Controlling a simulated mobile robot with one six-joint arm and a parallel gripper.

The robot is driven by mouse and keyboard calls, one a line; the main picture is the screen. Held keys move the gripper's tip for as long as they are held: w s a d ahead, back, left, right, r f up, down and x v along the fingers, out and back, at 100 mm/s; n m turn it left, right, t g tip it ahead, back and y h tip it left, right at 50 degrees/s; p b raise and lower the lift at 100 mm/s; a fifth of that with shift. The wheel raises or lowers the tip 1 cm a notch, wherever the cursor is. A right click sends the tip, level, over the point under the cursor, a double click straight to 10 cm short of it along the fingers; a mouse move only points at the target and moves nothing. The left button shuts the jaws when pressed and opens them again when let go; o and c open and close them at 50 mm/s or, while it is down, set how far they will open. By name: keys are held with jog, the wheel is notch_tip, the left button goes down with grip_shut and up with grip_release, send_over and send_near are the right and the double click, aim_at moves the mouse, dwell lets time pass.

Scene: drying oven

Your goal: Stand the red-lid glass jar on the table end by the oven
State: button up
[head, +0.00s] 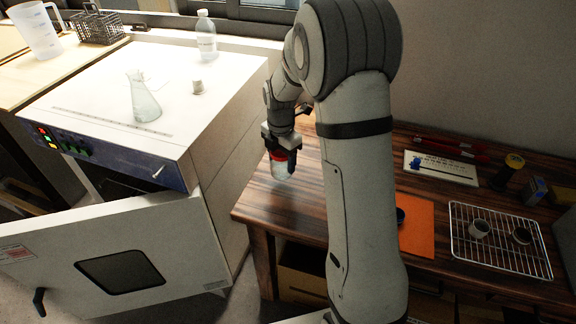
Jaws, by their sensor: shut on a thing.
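The red-lid glass jar (280,168) is upright in the head view, with its red lid up and clear glass body below. My gripper (281,148) is shut on the jar at its lid, from above. The jar is over or at the left end of the dark wooden table (262,205), the end beside the oven. I cannot tell whether its base touches the table top. The white oven (205,165) stands to the left, and its door (60,255) with a dark window hangs open at the front.
My arm hides the table's middle.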

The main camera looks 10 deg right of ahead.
aim_at(283, 169)
jog(key=shift+d+f, duration=0.15)
jog(key=shift+f, duration=1.95)
jog(key=o, duration=1)
jog(key=shift+f, duration=0.15)
